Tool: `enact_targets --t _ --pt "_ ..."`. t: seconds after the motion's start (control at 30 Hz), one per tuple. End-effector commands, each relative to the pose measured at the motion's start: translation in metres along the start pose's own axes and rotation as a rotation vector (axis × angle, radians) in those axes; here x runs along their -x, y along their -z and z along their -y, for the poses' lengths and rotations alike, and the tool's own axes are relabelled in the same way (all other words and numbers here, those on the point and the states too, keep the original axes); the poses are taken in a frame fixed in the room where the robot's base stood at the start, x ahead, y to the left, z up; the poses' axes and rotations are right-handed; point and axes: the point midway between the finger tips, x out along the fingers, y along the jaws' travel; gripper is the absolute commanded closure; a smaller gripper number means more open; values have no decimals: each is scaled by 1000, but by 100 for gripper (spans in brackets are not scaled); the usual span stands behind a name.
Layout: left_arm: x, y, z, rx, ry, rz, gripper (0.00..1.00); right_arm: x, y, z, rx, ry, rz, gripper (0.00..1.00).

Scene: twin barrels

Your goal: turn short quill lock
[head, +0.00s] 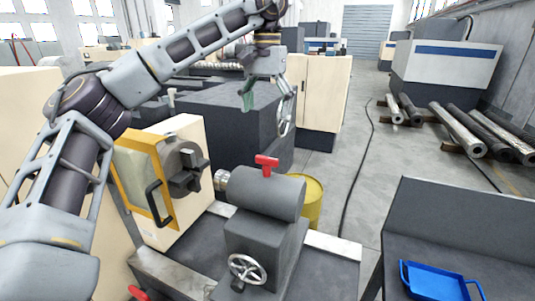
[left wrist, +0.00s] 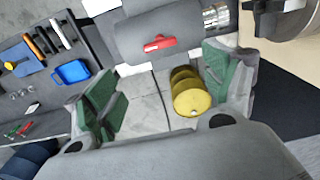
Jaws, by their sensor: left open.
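The quill lock is a red T-shaped handle (head: 266,164) on top of the grey tailstock (head: 262,194). It also shows in the left wrist view (left wrist: 158,43), near the top centre. My left gripper (head: 266,103) hangs above and beyond the tailstock in the head view, apart from the handle. In the left wrist view its two green-padded fingers (left wrist: 164,95) are spread wide with nothing between them touching the pads. My right gripper is in neither view.
A chuck (head: 184,168) and yellow-framed guard (head: 144,180) stand left of the tailstock. A handwheel (head: 247,270) is at its front. A yellow barrel (head: 312,198) stands behind it. A blue tray (head: 438,282) lies on the bench at the right. Open floor lies between.

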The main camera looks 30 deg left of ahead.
Motion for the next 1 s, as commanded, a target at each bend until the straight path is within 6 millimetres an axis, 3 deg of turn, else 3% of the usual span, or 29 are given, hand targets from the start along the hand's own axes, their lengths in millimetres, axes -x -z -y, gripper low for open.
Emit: enact_targets --t 0.47,1.0 --pt "-13 0 0 -1 -1 2 16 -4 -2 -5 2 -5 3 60" --pt "-55 0 0 0 0 2 16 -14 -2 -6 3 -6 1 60"
